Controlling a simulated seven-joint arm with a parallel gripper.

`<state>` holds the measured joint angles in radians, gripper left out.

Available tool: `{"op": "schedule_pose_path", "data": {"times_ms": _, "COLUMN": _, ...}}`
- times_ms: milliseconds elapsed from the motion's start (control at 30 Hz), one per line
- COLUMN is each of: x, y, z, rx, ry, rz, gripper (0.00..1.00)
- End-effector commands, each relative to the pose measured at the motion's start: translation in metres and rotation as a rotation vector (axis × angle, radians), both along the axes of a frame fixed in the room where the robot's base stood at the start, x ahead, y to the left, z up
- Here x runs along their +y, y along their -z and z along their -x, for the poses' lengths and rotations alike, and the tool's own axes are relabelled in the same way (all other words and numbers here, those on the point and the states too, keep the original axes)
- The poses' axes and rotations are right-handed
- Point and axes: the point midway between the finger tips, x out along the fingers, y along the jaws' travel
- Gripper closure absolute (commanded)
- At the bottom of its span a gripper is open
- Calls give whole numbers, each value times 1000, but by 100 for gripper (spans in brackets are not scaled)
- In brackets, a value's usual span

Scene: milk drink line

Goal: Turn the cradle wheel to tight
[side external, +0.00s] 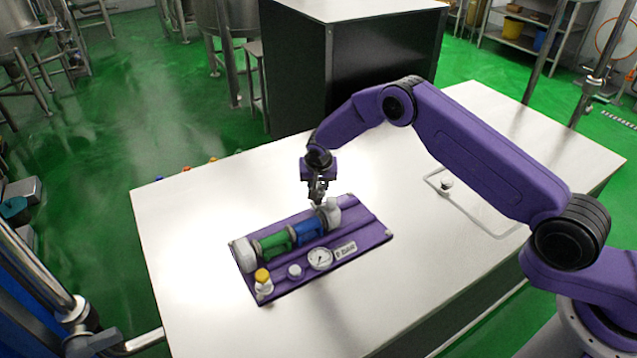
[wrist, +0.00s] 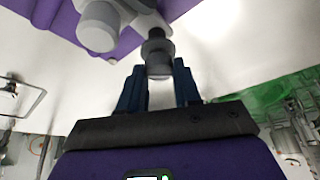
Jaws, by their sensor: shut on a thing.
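The purple cradle board (side external: 375,236) lies on the white table with a row of parts along it: a white end piece, a green section (side external: 274,243), a blue section (side external: 308,232) and a pale wheel (side external: 333,212) at the right end. My gripper (side external: 318,199) points down at the wheel's upper side. In the wrist view my gripper (wrist: 159,75) is shut on a grey knob (wrist: 159,67) with a dark collar, which appears to be the wheel's handle. A pale cylinder (wrist: 98,27) is beside it. The wheel's turn position cannot be read.
Along the board's front edge are a yellow-capped bottle (side external: 264,284), a white knob (side external: 295,271), a round dial (side external: 320,259) and a label too small to read. A small knob (side external: 446,184) stands inside a marked outline to the right. The table's left front is clear.

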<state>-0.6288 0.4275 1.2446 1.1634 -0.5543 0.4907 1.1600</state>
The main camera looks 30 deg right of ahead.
Motion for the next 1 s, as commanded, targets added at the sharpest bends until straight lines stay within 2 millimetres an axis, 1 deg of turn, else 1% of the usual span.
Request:
{"op": "schedule_pose_path", "data": {"times_ms": 300, "x": 2, "y": 0, "z": -2, "rx": -1, "ry": 302, "rz": -1, "gripper": 98}}
{"op": "schedule_pose_path", "data": {"times_ms": 600, "x": 3, "y": 0, "z": -3, "rx": -1, "ry": 567, "rz": -3, "gripper": 98}}
{"op": "schedule_pose_path", "data": {"times_ms": 800, "x": 4, "y": 0, "z": -4, "rx": -1, "ry": 700, "rz": -2, "gripper": 98}}
{"op": "schedule_pose_path", "data": {"times_ms": 1000, "x": 4, "y": 0, "z": -4, "rx": -1, "ry": 782, "rz": -3, "gripper": 98}}
